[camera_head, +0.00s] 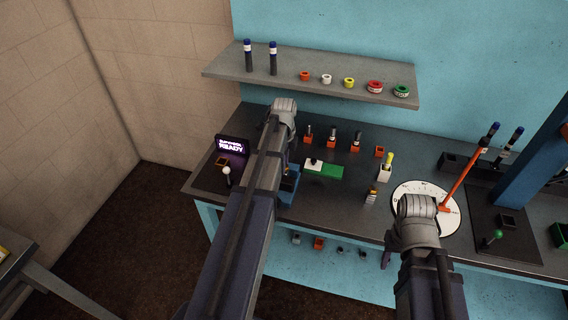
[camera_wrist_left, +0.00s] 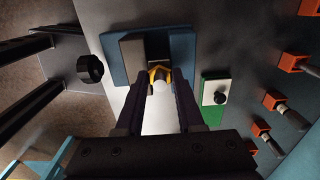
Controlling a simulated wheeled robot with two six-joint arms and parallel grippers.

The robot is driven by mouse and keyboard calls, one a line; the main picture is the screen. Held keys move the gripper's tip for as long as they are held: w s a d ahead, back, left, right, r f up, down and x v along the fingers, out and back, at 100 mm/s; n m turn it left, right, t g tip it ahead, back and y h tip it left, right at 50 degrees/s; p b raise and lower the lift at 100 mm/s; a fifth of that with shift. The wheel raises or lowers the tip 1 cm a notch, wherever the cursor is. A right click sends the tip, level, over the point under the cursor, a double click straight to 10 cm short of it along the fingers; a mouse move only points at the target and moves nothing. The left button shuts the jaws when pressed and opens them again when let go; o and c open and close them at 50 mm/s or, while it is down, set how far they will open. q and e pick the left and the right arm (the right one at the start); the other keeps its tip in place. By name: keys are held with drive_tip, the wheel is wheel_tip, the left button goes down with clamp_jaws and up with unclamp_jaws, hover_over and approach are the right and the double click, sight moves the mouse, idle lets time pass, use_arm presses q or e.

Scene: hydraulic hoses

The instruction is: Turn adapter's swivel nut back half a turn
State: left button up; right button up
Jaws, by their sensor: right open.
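The adapter's gold swivel nut (camera_wrist_left: 160,74) sits at the blue and grey vise (camera_wrist_left: 183,48) in the left wrist view, with a pale round part (camera_wrist_left: 162,95) on the near side of it. My left gripper (camera_wrist_left: 161,82) has a finger against each side of the nut and appears shut on it. In the head view my left arm covers the nut, and only part of the blue vise (camera_head: 290,186) shows. My right gripper (camera_head: 387,259) is open and empty over the bench's front edge, left of the white dial.
A green and white block (camera_head: 325,170) lies right of the vise. Several small orange holders (camera_head: 331,142) stand behind it. A lit screen (camera_head: 231,150) is at left. The white dial (camera_head: 409,192) with a red-handled tool (camera_head: 467,172) is at right. A shelf (camera_head: 330,87) hangs above.

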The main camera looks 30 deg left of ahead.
use_arm(q)
clamp_jaws()
